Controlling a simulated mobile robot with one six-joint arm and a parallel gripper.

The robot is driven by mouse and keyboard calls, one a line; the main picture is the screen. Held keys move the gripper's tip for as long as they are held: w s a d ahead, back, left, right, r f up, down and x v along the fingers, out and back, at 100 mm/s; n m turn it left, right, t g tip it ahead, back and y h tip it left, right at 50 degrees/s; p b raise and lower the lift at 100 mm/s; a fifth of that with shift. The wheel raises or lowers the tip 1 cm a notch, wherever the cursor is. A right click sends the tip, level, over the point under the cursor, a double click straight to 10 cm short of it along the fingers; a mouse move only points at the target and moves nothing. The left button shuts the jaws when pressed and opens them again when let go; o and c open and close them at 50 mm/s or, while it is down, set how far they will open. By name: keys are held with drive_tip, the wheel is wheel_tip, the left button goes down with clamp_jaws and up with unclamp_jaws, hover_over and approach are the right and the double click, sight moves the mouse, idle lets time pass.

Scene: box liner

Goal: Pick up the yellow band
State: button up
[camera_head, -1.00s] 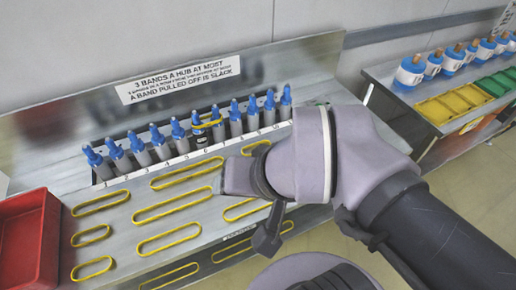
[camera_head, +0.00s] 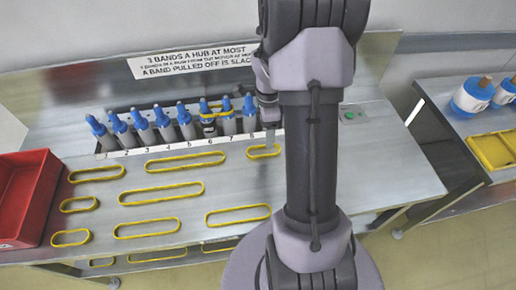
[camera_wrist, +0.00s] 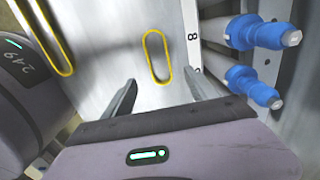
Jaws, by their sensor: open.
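Several yellow bands lie flat on the metal bench; the short yellow band (camera_head: 263,151) near the 8 mark is nearest my gripper (camera_head: 268,126). In the wrist view this band (camera_wrist: 157,57) is a narrow upright loop just beyond my open gripper (camera_wrist: 165,90), roughly between the fingertips. The fingers hold nothing. In the head view my arm hides much of the gripper and the bench to its right. Another yellow band (camera_head: 213,115) is up on the blue-topped hubs around the middle of the row.
Blue-topped hubs (camera_wrist: 250,85) stand close right of my fingers in the wrist view. A longer yellow band (camera_wrist: 47,38) lies to the left there. A red bin (camera_head: 27,196) is at the bench's left end. A side table at right carries blue-and-white pots (camera_head: 473,96) and a yellow tray (camera_head: 494,150).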

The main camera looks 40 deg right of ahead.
sight(265, 152)
drive_tip(key=f+b, duration=0.2)
drive_tip(key=f, duration=0.2)
drive_tip(key=f+b, duration=0.1)
drive_tip(key=f, duration=0.3)
drive_tip(key=shift+w+a+f+b, duration=0.1)
drive_tip(key=shift+a+f+b, duration=0.1)
drive_tip(key=shift+f+b, duration=0.15)
drive_tip(key=shift+r, duration=0.15)
drive_tip(key=shift+c, duration=0.7)
drive_tip(key=c, duration=1.3)
drive_tip(key=shift+r+p, duration=0.5)
drive_tip(key=shift+r, duration=0.05)
wheel_tip(265, 152, up, 3)
drive_tip(key=shift+f+p, duration=0.1)
drive_tip(key=shift+p, duration=0.7)
drive_tip(key=s+a, duration=0.3)
drive_tip(key=s+a+p, duration=0.1)
drive_tip(key=s+a, duration=0.3)
drive_tip(key=s+a+r+p, duration=0.1)
drive_tip(key=s+a, duration=0.3)
drive_tip(key=shift+s+a, duration=0.2)
